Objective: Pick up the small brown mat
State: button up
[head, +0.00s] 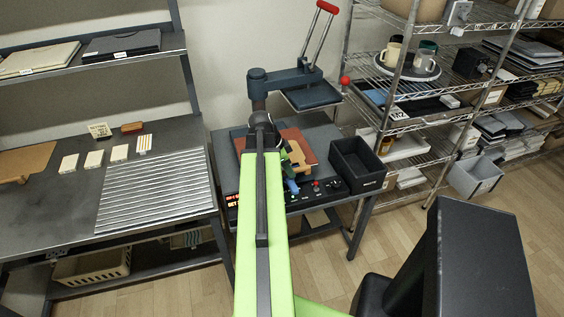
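A reddish-brown mat (306,143) lies flat on the bench around the base of the press, partly hidden by my green arm. A tan piece (297,155) shows on or just above it, with a blue and green part below; I cannot tell whether these belong to my gripper. My arm reaches forward over the press bench. My gripper is mostly hidden behind the arm, so its fingers and any hold are unclear. A small brown block (132,127) lies on the left table. A larger tan board (27,161) lies at that table's left edge.
The press (290,80) stands behind the mat, its red-gripped handle raised. A black open bin (357,163) is right of it. A ridged metal sheet (155,190) and several pale tiles lie on the left table. A wire shelf (405,100) stands at right.

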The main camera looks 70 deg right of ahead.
grip_shut()
jog(key=shift+r, duration=0.1)
